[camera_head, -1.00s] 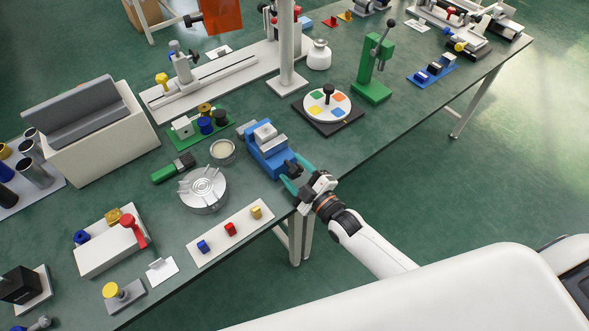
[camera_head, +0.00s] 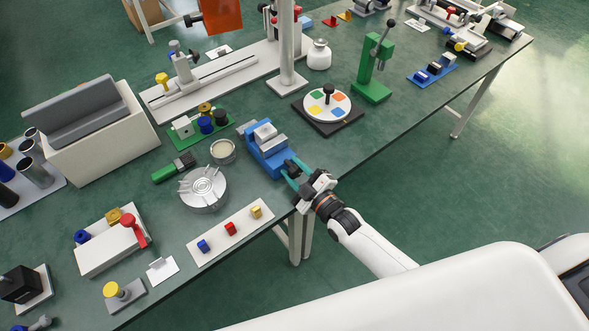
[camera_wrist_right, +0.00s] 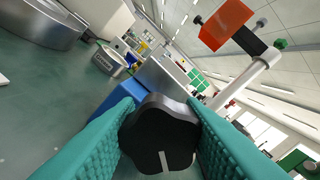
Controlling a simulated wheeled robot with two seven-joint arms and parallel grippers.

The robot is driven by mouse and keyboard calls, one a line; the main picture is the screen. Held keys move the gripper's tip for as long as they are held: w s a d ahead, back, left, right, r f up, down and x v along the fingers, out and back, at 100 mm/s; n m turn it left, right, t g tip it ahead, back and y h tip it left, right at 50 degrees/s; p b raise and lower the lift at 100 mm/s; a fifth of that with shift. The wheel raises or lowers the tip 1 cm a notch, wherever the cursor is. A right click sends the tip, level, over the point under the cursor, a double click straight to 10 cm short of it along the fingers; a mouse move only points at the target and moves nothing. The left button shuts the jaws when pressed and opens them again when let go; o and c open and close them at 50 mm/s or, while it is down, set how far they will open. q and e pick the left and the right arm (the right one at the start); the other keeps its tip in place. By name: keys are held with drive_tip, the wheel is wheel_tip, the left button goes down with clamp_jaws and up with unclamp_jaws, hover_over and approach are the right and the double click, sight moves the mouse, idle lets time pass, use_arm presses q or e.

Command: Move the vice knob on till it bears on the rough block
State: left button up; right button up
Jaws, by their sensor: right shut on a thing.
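The blue vice (camera_head: 272,163) stands near the table's front edge, with grey jaws. The pale rough block (camera_head: 264,132) sits at its jaws; I cannot tell whether the moving jaw touches it. The black vice knob (camera_head: 290,166) is at the vice's near end. My right gripper (camera_head: 295,177) is shut on the knob from the front. In the right wrist view the lobed knob (camera_wrist_right: 160,142) with a pale mark lies between the two teal fingers, and the blue vice body (camera_wrist_right: 117,95) and a grey jaw (camera_wrist_right: 160,76) show behind it. My left gripper is not in view.
A round metal fixture (camera_head: 204,188) and a small round tin (camera_head: 222,151) stand left of the vice. A white strip with coloured blocks (camera_head: 217,243) lies in front. A turntable with coloured patches (camera_head: 314,121) stands to the right. Bare table lies between vice and turntable.

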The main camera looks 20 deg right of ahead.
drive_tip(key=m, duration=1)
drive_tip(key=shift+d+m, duration=0.1)
drive_tip(key=shift+m, duration=0.2)
drive_tip(key=m, duration=0.4)
drive_tip(key=shift+f, duration=0.1)
drive_tip(key=m+b, duration=0.1)
drive_tip(key=m, duration=0.4)
drive_tip(key=shift+m, duration=0.3)
drive_tip(key=shift+d, duration=0.1)
drive_tip(key=o, duration=1)
drive_tip(key=b+v, duration=0.1)
drive_tip(key=v, duration=1.1)
drive_tip(key=shift+b, duration=0.4)
